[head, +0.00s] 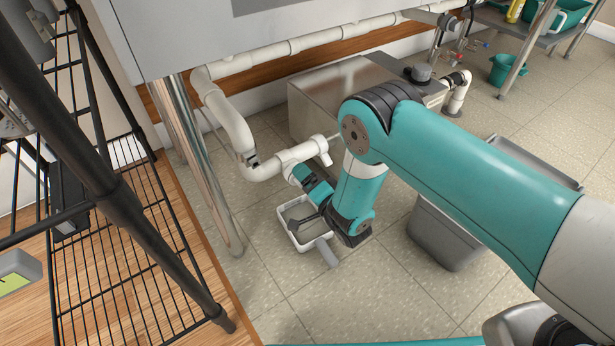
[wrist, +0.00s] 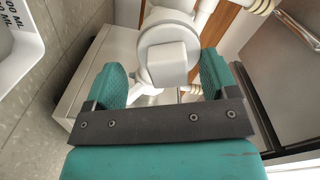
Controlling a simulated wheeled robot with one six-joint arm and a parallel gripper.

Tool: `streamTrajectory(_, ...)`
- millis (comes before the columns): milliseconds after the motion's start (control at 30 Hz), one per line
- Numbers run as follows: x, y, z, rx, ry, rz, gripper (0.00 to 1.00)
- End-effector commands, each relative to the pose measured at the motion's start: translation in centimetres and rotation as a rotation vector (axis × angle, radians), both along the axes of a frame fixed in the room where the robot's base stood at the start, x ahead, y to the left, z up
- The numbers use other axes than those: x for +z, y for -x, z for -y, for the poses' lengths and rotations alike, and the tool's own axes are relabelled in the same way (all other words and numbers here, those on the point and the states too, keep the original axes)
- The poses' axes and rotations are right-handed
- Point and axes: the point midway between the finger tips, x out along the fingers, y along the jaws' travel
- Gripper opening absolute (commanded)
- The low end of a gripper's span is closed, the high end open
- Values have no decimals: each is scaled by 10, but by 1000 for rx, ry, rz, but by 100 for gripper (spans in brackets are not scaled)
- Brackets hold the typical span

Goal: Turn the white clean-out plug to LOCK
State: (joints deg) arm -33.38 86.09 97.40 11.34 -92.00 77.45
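The white clean-out plug (wrist: 165,62) shows in the wrist view as a round white cap with a raised square boss facing me. No LOCK mark is readable on it. My gripper (wrist: 164,78) is open, with one teal finger left of the boss and one right of it. A gap shows between each finger and the boss; whether the tips reach past its face is hard to tell. In the head view my gripper (head: 303,180) is at the lower side of the white pipe fitting (head: 298,156), and my arm and fingers largely hide the plug.
A white open container (head: 283,216) stands on the floor below; its ML markings show in the wrist view (wrist: 14,40). A steel box (head: 325,85) is behind the pipe. A metal leg (head: 205,165) and black wire rack (head: 115,235) are left. A grey bin (head: 440,235) is right.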

Motion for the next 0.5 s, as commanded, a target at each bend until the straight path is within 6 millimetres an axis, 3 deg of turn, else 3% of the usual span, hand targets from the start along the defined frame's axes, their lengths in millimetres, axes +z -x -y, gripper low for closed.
streamTrajectory(33, 12, -7, -11, 9, -22, 27, 88)
streamTrajectory(167, 13, -6, -13, 11, -22, 28, 88)
streamTrajectory(500, 16, 6, -3, 11, -19, 25, 88)
